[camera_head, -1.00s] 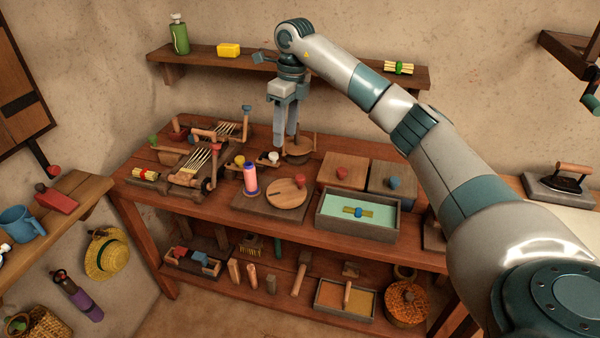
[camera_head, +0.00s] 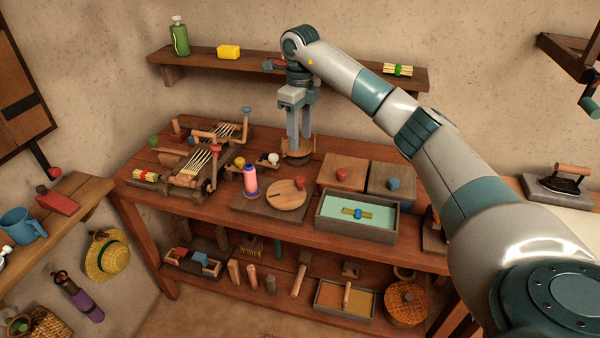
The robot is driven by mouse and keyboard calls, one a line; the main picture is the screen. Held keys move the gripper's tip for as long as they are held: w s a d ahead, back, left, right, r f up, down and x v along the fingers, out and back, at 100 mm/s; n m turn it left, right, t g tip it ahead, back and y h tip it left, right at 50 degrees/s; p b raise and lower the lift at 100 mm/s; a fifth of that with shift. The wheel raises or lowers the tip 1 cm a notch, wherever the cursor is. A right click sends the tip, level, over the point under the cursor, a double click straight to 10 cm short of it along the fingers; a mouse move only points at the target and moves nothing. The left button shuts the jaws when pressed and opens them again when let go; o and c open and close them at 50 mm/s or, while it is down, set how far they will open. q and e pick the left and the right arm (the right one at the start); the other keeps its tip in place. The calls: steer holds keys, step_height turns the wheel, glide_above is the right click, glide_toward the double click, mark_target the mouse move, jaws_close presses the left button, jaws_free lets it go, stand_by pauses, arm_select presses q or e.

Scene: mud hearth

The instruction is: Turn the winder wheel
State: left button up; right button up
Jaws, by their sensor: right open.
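My left gripper is not in view.
A wooden box with a red knob (camera_head: 341,174) and a grey box with a blue knob (camera_head: 392,185) stand to the right. A green-lined tray (camera_head: 348,229) is in front. A carding frame (camera_head: 200,163) stands left. A wall shelf (camera_head: 350,78) is close behind my right gripper.

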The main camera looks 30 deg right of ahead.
steer(key=p, duration=0.1)
glide_above(300, 178)
step_height(300, 178, down, 5)
step_height(300, 178, down, 9)
steer(key=p, duration=0.2)
steer(key=shift+p, duration=0.4)
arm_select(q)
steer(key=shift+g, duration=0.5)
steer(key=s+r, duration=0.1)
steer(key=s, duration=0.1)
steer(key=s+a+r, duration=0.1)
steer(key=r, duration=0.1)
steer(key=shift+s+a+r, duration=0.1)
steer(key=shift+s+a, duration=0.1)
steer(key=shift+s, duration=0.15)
arm_select(e)
steer(key=c, duration=1)
